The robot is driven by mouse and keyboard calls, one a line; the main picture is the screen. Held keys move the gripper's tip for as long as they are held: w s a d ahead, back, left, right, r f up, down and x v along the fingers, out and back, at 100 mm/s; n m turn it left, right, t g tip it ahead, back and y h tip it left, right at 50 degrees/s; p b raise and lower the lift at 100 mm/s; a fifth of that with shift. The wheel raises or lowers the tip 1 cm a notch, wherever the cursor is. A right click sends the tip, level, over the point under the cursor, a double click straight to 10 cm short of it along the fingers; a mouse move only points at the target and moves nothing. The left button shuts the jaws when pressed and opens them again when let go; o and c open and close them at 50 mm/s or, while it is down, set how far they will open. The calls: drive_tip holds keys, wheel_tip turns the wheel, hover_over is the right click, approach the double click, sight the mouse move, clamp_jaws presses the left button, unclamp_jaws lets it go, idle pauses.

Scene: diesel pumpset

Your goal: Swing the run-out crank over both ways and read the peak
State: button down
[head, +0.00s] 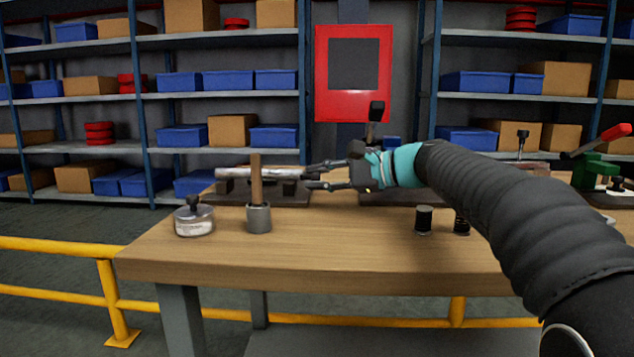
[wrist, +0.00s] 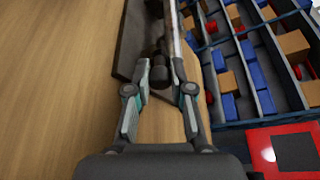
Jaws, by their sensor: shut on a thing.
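A bright metal shaft (head: 250,172) lies across dark supports on a dark base plate (head: 285,198), at the back of the bench. In the wrist view the shaft's end (wrist: 172,25) runs away from me above the plate (wrist: 128,45). My gripper (head: 312,177) is at the shaft's right end, level with it. In the wrist view its fingertips (wrist: 160,76) close on a dark knob (wrist: 158,72), which seems to be the crank's handle. The crank arm is mostly hidden by the fingers. I cannot make out a gauge face or any reading.
A lidded pot (head: 194,221) and a grey cup (head: 258,218) holding a wooden stick stand in front of the shaft. Dark spools (head: 423,221) stand at the front middle. A green tool with a red lever (head: 600,150) is at the right. Bare bench (head: 330,240) lies between.

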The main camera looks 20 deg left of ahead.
drive_tip(key=c, duration=1)
unclamp_jaws()
drive_tip(key=shift+d, duration=0.1)
drive_tip(key=v, duration=1)
drive_tip(key=shift+d+r, duration=0.1)
drive_tip(key=shift+d, duration=0.15)
drive_tip(key=shift+s+d+r, duration=0.1)
drive_tip(key=shift+d+r, duration=0.05)
drive_tip(key=shift+d, duration=0.45)
drive_tip(key=shift+s, duration=0.1)
